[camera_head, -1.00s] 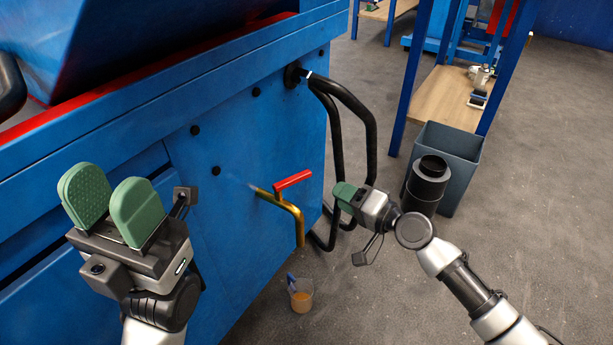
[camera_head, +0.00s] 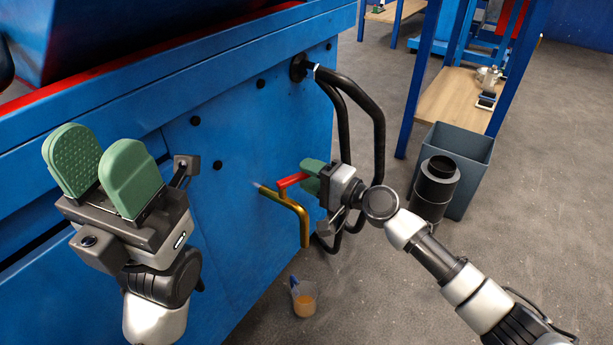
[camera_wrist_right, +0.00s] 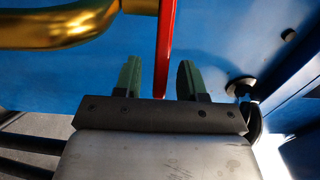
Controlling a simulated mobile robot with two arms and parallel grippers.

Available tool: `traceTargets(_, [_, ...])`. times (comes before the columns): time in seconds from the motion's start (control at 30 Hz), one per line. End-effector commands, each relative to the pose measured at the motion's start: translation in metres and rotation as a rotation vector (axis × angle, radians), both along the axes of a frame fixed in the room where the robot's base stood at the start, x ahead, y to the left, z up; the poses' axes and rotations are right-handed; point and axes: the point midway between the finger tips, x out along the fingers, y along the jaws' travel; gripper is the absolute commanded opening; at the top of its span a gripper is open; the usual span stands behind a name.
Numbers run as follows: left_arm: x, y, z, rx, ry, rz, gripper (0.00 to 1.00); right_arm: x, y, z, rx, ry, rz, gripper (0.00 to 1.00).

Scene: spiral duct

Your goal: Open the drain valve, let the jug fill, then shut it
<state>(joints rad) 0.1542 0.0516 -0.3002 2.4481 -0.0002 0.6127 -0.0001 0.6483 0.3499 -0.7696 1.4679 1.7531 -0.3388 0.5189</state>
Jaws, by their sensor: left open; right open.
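The drain valve is a brass pipe (camera_head: 290,209) bent downward from the blue machine panel, with a red lever handle (camera_head: 291,181). My right gripper (camera_head: 312,176) is open at the outer end of the red handle. In the right wrist view the red handle (camera_wrist_right: 165,50) reaches down between the open green fingers (camera_wrist_right: 160,78), nearer the left one; I cannot tell if it touches. The brass pipe (camera_wrist_right: 60,27) shows at upper left there. The jug (camera_head: 303,300) stands on the floor below the spout with orange-brown liquid in it. My left gripper (camera_head: 100,170) is open and empty, at the left.
Black hoses (camera_head: 372,130) loop down from the machine behind my right gripper. A grey bin (camera_head: 470,160) and a black cylinder (camera_head: 434,190) stand to the right, near a wooden-shelved rack (camera_head: 455,100). The floor at lower right is clear apart from my arm.

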Motion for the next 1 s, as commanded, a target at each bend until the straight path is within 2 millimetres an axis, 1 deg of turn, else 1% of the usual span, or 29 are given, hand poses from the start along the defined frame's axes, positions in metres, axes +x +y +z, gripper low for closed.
traceTargets(0.13, [-0.0007,-0.0003,0.0014,0.001,-0.011,0.000,0.43,0.0053,0.0078,-0.0002,-0.001,-0.001,0.000,0.40])
traceTargets(0.4, [-0.0004,-0.0005,0.0023,0.002,-0.008,0.001,0.43,0.0058,0.0088,0.0001,-0.001,0.000,0.000,0.40])
traceTargets(0.47, [-0.0005,-0.0005,0.0023,0.001,-0.009,0.000,0.43,0.0058,0.0088,0.0001,-0.001,0.000,0.000,0.33])
traceTargets(0.6, [-0.0006,-0.0005,0.0023,0.001,-0.009,0.000,0.43,0.0057,0.0086,0.0000,-0.001,0.000,0.000,0.11])
traceTargets(0.67, [-0.0007,-0.0004,0.0023,0.000,-0.010,0.000,0.43,0.0057,0.0086,0.0000,-0.001,0.000,0.000,0.02])
traceTargets(0.7, [-0.0008,-0.0004,0.0023,0.000,-0.010,0.000,0.43,0.0057,0.0086,0.0000,-0.001,0.000,0.000,0.00])
traceTargets(1.0, [-0.0012,-0.0001,0.0040,-0.001,-0.012,0.000,0.43,0.0053,0.0083,0.0003,-0.002,0.001,-0.003,0.00])
